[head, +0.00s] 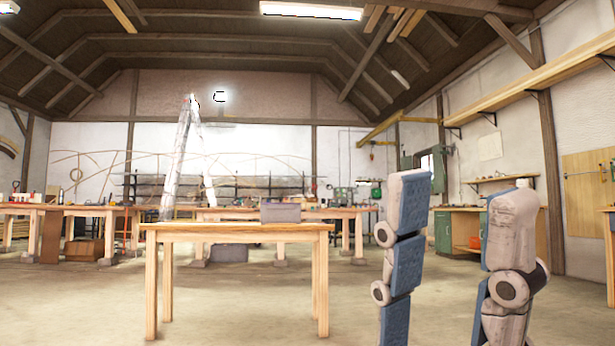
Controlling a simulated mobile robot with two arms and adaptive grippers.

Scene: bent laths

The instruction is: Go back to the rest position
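Nothing is between the fingers, so the gripper is open and empty. Its palm and arm are below the picture edge. My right gripper is not in view.
A wooden table (190,229) stands ahead, left of the gripper, with a grey box (281,212) on it. Long workbenches, a ladder (181,160) and bent laths (255,160) are behind. A green cabinet (444,232) stands at the right. The floor around the table is clear.

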